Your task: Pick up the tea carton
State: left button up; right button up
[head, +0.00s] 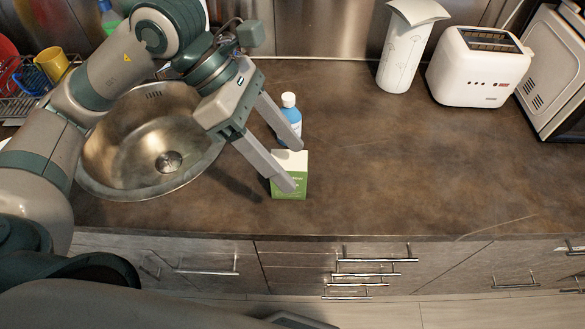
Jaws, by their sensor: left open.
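The tea carton (299,166), a small green and white box, stands upright on the brown counter, right of the sink. My left gripper (294,167) is open at the carton. Its near finger overlaps the carton's front in the picture and hides part of it. Its far finger ends by the carton's back top edge, in front of the blue bottle. I cannot tell whether either finger touches the carton. My right gripper is not in view.
A blue bottle with a white cap (289,115) stands close behind the carton. A round metal sink (120,165) lies to the left. A white pitcher-like container (402,60) and a white toaster (470,75) stand at the back right. The counter (410,170) right of the carton is clear.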

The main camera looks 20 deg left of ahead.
aim_at(282, 163)
pick_arm(q)
jog(key=w+a+f+t+y, duration=0.1)
jog(key=w+a+t+y, duration=0.1)
jog(key=a, duration=0.4)
jog(key=shift+w+a+f+n+y, duration=0.15)
jog(key=shift+w+n+y, duration=0.15)
jog(key=shift+w+y, duration=0.65)
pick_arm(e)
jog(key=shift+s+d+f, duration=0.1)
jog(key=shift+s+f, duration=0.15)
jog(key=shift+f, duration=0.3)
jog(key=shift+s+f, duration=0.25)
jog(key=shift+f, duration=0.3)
pick_arm(q)
jog(key=shift+w+h, duration=0.25)
jog(key=p+x, duration=0.2)
jog(key=x, duration=0.9)
jog(key=shift+p, duration=0.3)
jog(key=shift+w+d+f, duration=0.1)
jog(key=shift+d+f, duration=0.2)
jog(key=shift+f, duration=0.25)
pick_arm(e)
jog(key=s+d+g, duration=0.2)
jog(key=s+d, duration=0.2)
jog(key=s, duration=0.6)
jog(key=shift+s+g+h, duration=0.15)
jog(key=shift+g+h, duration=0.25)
